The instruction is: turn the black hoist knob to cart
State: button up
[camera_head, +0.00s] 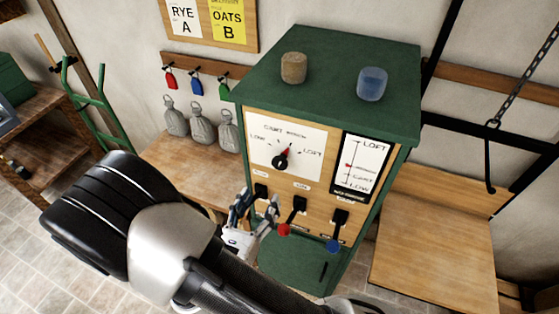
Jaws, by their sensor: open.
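The black hoist knob (280,163) sits low in the middle of a white dial plate (263,148) on the front of a green-topped cabinet. Its red pointer tilts up and slightly right. The plate reads LOW at left, CART near the top, a smaller blurred word beside it, and LOFT at right. My gripper (256,207) is open, below and left of the knob and apart from it. It is in front of the lever row and partly hides the left lever (261,190). Whether it touches that lever cannot be told.
A red-ended lever (284,229) and a blue-ended lever (333,245) stick out right of my gripper. A gauge (362,168) marked LOFT, CART and LOW has a red marker. A cork-coloured cylinder (293,68) and a blue one (372,84) stand on top. A hook (490,165) hangs right.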

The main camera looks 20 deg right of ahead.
aim_at(278, 166)
jog(key=p+x, duration=0.1)
jog(key=x, duration=1.3)
jog(key=shift+w, duration=0.1)
jog(key=shift+c, duration=0.4)
jog(key=c, duration=1)
